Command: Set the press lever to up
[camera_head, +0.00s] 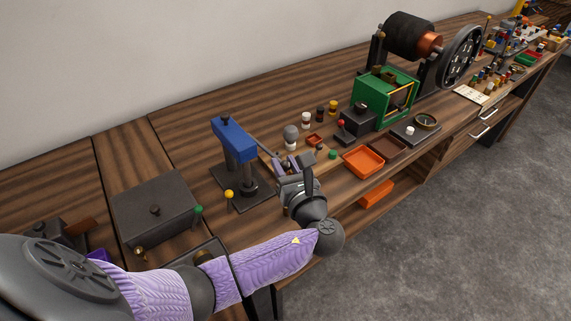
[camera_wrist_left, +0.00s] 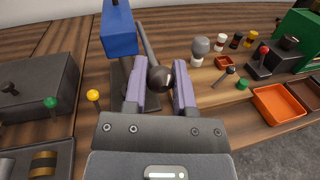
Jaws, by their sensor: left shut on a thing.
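The press (camera_head: 232,140) has a blue head on a grey column and a dark base, and it stands on the wooden bench left of my gripper. Its lever (camera_head: 265,149) is a thin grey rod that slopes down from the blue head toward my left gripper (camera_head: 280,165). In the left wrist view the lever (camera_wrist_left: 149,47) ends in a dark round knob (camera_wrist_left: 159,78). The knob sits between the two purple fingers of my left gripper (camera_wrist_left: 160,88), which is shut on it. In the head view the fingers hide the knob. My right gripper is not in view.
A dark box (camera_head: 155,208) with a green knob stands left of the press. A yellow ball (camera_head: 229,194) is by the press base. Orange tray (camera_head: 363,162), small bottles and a green-framed machine (camera_head: 384,98) are to the right. The bench front edge is beneath my arm.

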